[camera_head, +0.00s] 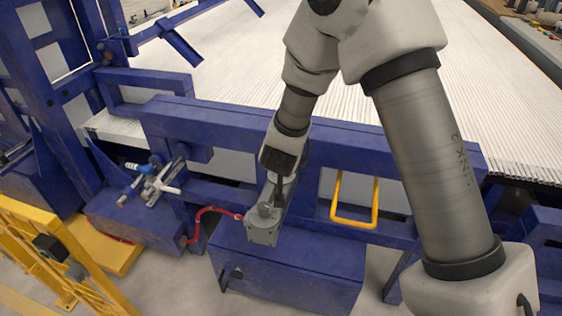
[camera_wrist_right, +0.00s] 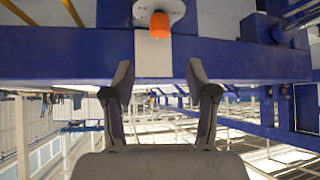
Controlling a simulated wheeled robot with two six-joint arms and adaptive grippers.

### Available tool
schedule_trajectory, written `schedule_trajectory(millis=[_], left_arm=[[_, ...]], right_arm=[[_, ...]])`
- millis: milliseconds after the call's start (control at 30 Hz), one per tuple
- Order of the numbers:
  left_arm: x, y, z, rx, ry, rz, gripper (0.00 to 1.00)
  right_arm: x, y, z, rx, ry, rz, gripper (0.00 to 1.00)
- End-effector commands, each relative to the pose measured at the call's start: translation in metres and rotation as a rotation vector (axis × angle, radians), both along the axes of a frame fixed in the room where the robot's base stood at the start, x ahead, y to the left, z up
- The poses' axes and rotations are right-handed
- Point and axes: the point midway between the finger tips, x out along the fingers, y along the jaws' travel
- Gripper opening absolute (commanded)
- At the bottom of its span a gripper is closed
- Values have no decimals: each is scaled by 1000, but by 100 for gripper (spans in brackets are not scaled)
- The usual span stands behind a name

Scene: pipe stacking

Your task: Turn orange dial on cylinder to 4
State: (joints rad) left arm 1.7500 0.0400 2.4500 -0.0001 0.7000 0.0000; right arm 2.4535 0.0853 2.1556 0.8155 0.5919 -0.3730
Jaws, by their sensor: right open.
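The orange dial (camera_wrist_right: 159,25) shows at the top middle of the right wrist view. Its round pale housing (camera_wrist_right: 146,8) is cut off by the top edge. No number on the dial can be read. My right gripper (camera_wrist_right: 162,92) is open and empty, with the dial beyond its fingertips and apart from them. In the head view my right gripper (camera_head: 279,185) is at the grey cylinder (camera_head: 263,232) in front of the blue frame and partly covers it. The dial cannot be made out there. My left gripper is not in view.
A blue beam (camera_head: 210,122) runs behind the cylinder. A red hose (camera_head: 208,211) leads off to its left. A yellow handle (camera_head: 354,222) hangs to its right. A blue box (camera_head: 290,268) stands below, and a yellow railing (camera_head: 60,255) is at lower left.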

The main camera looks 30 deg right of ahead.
Motion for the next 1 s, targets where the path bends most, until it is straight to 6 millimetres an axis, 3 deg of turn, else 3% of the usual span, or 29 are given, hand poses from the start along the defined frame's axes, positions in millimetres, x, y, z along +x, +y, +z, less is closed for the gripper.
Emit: schedule_trajectory(millis=[67,167,300,433,533,600,700,800,1000], left_arm=[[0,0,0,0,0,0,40],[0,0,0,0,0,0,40],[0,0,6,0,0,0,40],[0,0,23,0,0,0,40],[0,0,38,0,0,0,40],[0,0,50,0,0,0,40],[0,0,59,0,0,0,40],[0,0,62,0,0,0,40],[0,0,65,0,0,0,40]], right_arm=[[1,-1,1,-20,5,15,57],[8,-21,16,-82,-27,-71,57],[44,-63,67,-147,-152,-409,57],[63,-67,79,-119,-165,-749,57],[73,-42,61,-42,-120,-947,57],[81,-14,37,21,-83,-1041,57],[84,7,1,33,-45,-1052,57],[72,10,-24,1,-3,-1040,57],[69,-7,-45,-3,4,-1043,57]])
